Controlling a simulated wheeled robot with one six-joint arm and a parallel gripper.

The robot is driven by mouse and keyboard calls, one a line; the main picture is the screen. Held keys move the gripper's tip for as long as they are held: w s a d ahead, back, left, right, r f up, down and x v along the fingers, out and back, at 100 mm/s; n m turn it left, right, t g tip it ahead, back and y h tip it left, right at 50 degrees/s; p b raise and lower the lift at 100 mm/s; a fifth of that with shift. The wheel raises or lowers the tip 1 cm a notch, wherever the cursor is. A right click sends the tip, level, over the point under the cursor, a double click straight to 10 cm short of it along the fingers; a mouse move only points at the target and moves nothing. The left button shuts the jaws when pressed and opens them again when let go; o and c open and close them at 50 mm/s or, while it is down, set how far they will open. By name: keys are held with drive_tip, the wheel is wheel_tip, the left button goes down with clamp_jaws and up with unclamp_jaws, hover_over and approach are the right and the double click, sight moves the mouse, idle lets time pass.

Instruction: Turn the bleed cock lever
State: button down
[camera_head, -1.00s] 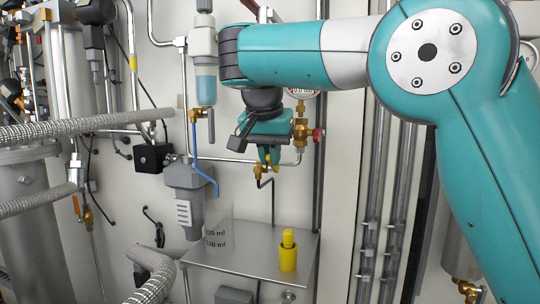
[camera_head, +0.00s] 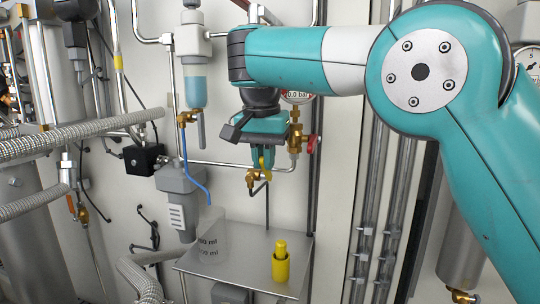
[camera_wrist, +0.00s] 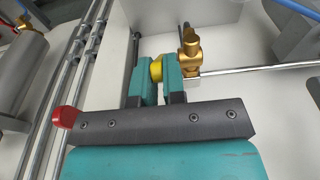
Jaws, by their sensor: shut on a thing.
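The bleed cock is a small brass fitting (camera_head: 252,179) above the metal shelf. It shows in the wrist view as a brass body (camera_wrist: 190,50) just right of my fingers. Its yellow lever (camera_wrist: 156,68) sits between my two teal fingers. My gripper (camera_head: 263,163) points down at the cock in the head view and is shut on the lever. Most of the lever is hidden by the fingers; only a yellow bit shows, so its exact angle is hard to tell.
A metal shelf (camera_head: 240,264) below carries a yellow bottle (camera_head: 280,262) and a clear beaker (camera_head: 211,240). A brass valve with a red handle (camera_head: 311,144) and a gauge (camera_head: 298,97) are close to my gripper's right. Vertical pipes (camera_head: 372,190) run further right.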

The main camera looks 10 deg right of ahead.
drive_tip(key=c, duration=1.2)
unclamp_jaws()
wheel_tip(320, 180, up, 12)
drive_tip(key=s+p, duration=0.1)
drive_tip(key=p, duration=1)
drive_tip(key=shift+s+a, duration=0.3)
drive_tip(key=shift+a, duration=0.1)
drive_tip(key=shift+c, duration=0.4)
